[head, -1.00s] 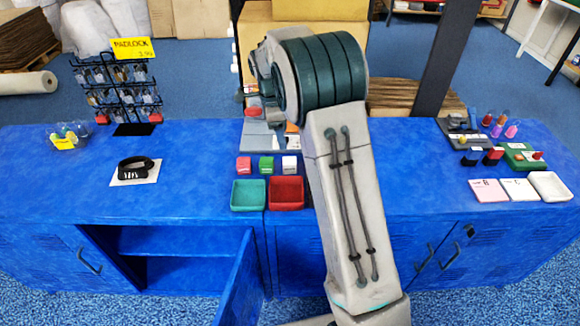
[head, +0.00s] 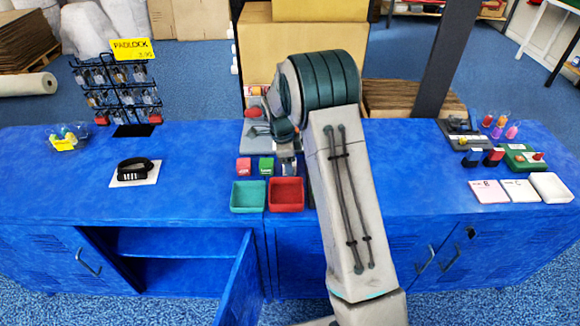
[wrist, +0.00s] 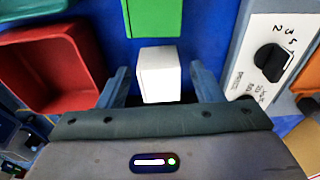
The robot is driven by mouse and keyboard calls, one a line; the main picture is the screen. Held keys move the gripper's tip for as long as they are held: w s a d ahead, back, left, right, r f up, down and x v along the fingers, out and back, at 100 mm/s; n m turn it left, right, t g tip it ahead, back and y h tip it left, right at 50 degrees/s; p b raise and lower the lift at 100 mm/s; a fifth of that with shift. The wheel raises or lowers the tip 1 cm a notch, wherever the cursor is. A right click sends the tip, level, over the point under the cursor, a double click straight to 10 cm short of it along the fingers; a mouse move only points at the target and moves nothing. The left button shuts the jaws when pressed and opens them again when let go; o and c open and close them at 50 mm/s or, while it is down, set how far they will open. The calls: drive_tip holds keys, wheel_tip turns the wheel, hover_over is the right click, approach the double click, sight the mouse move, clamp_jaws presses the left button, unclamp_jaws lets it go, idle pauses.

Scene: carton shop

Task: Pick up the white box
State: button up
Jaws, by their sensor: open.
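The white box (wrist: 157,70) is on the blue counter in the wrist view. It sits between the two fingers of my gripper (wrist: 160,78), with a gap on each side. My gripper is open. In the head view my gripper (head: 289,160) is low over the counter, just right of the green box, and it hides the white box.
The green box (head: 266,166) and red box (head: 243,168) stand to the left. The green tray (head: 248,207) and red tray (head: 286,206) are in front. A grey panel with a black knob (wrist: 270,62) is close by.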

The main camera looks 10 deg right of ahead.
drive_tip(key=c, duration=1.1)
drive_tip(key=shift+r, duration=0.1)
